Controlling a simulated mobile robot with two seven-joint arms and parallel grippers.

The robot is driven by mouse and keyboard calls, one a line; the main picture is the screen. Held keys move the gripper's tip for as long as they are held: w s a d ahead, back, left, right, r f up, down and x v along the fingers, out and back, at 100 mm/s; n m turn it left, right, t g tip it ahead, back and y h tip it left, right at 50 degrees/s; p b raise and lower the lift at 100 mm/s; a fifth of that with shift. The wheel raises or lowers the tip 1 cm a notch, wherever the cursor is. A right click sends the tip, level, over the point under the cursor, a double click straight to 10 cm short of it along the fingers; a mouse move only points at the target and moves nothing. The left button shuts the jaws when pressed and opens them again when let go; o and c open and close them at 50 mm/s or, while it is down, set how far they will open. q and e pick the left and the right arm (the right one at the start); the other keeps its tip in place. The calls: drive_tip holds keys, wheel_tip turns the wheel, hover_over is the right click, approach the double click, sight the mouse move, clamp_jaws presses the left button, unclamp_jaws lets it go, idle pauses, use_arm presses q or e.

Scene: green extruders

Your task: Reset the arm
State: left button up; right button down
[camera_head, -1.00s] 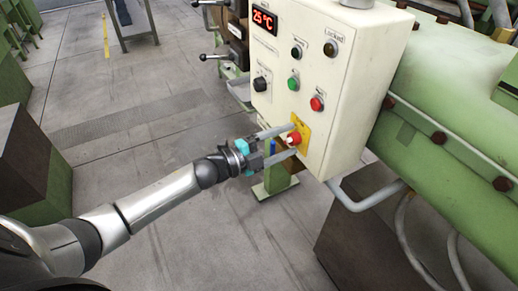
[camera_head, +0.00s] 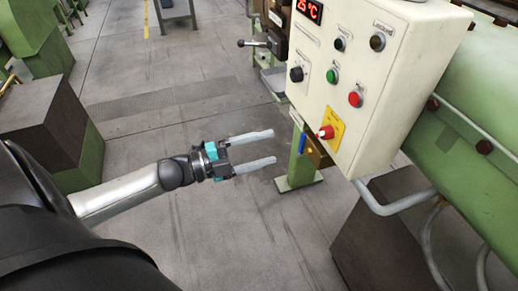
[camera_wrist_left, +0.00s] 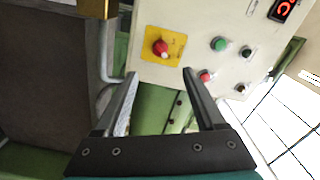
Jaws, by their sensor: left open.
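My left gripper (camera_head: 275,147) is open and empty, with its two long grey fingers pointing right. It is held over the floor, to the left of the cream control box (camera_head: 375,60) and apart from it. The box carries a red rotary switch (camera_head: 326,132) on a yellow plate, which lies to the right of the fingertips. In the left wrist view the open fingers (camera_wrist_left: 160,72) also show, with the red switch (camera_wrist_left: 161,47) beyond them and nothing between them. My right gripper is not in view.
Green (camera_head: 332,76) and red (camera_head: 355,99) buttons and a black knob (camera_head: 296,74) sit on the box. A green post (camera_head: 299,165) stands below it. A bent grey pipe (camera_head: 395,207) and a green machine (camera_head: 475,130) are at right. The grey floor (camera_head: 190,245) is clear.

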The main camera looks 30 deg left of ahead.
use_arm(q)
drive_tip(key=shift+s+a, duration=0.25)
drive_tip(key=shift+s, duration=0.1)
idle(0.3)
drive_tip(key=s+a+f+n+y+b, duration=0.1)
drive_tip(key=a+f+n+y, duration=0.2)
drive_tip(key=f, duration=0.5)
drive_tip(key=s+a+f+n+g+y+b, duration=0.1)
drive_tip(key=a+f+n+y, duration=0.2)
drive_tip(key=f, duration=0.5)
drive_tip(key=s+a+f+n+y+b, duration=0.15)
drive_tip(key=f+n, duration=0.25)
drive_tip(key=f, duration=0.4)
drive_tip(key=s+f+n+g+y+b, duration=0.2)
drive_tip(key=s+f+n+g+y, duration=0.3)
drive_tip(key=f, duration=0.6)
drive_tip(key=s+d+f+n+g+b, duration=0.1)
drive_tip(key=s+d+f, duration=0.3)
drive_tip(key=s, duration=0.5)
drive_tip(key=s+d+f+n+g+h+b, duration=0.1)
drive_tip(key=s+d+f+n+g, duration=0.1)
drive_tip(key=s+f, duration=0.6)
drive_tip(key=s+d+f+n+g+b, duration=0.1)
drive_tip(key=s+d+f+g, duration=0.3)
drive_tip(key=s, duration=0.5)
wheel_tip(320, 180, down, 4)
drive_tip(key=d, duration=0.2)
drive_tip(key=shift+s+d+r, duration=0.2)
drive_tip(key=shift+s+d, duration=0.1)
drive_tip(key=shift+d, duration=0.05)
